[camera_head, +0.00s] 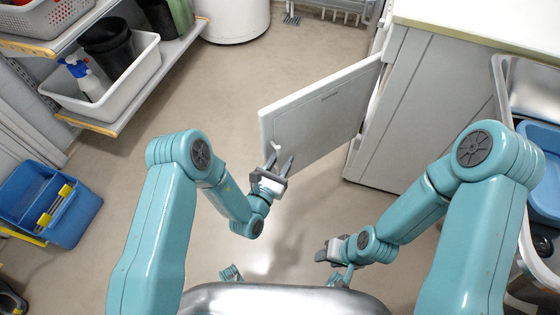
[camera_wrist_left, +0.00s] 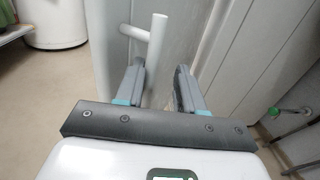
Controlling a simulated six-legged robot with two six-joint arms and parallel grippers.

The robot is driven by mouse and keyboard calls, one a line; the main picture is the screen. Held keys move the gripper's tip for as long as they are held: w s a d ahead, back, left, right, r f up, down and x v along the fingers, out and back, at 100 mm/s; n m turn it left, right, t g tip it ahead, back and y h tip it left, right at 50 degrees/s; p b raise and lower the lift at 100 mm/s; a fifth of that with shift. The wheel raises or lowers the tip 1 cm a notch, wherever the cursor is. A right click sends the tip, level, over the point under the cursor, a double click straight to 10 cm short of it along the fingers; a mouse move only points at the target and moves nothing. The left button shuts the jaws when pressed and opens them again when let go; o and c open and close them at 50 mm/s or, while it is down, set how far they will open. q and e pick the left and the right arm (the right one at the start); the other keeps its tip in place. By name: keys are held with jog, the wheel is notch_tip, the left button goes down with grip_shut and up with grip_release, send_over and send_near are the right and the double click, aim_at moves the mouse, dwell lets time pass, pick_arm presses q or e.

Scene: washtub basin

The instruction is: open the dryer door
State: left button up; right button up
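The dryer door (camera_head: 320,110) is a flat light-grey panel standing swung out from the white dryer (camera_head: 420,100), with its far edge at the dryer's front. A white bar handle (camera_wrist_left: 155,50) sticks out of the door near its free edge; it also shows in the head view (camera_head: 276,147). My left gripper (camera_head: 280,160) is at the handle with its fingers spread. In the left wrist view the handle appears between the two fingertips (camera_wrist_left: 160,80), with gaps visible. My right gripper (camera_head: 325,252) is low, well away from the door; its finger opening is unclear.
Shelves with a white bin (camera_head: 130,85) stand at the left, above a blue bucket (camera_head: 45,205). A white cylinder (camera_head: 235,20) stands at the back. A metal basin with a blue tub (camera_head: 545,165) is at the right. The floor left of the door is clear.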

pick_arm(q)
jog(key=shift+s+a+f, duration=0.1)
jog(key=shift+s, duration=0.05)
jog(key=p+v, duration=0.1)
jog(key=v, duration=1.1)
dwell(0.3)
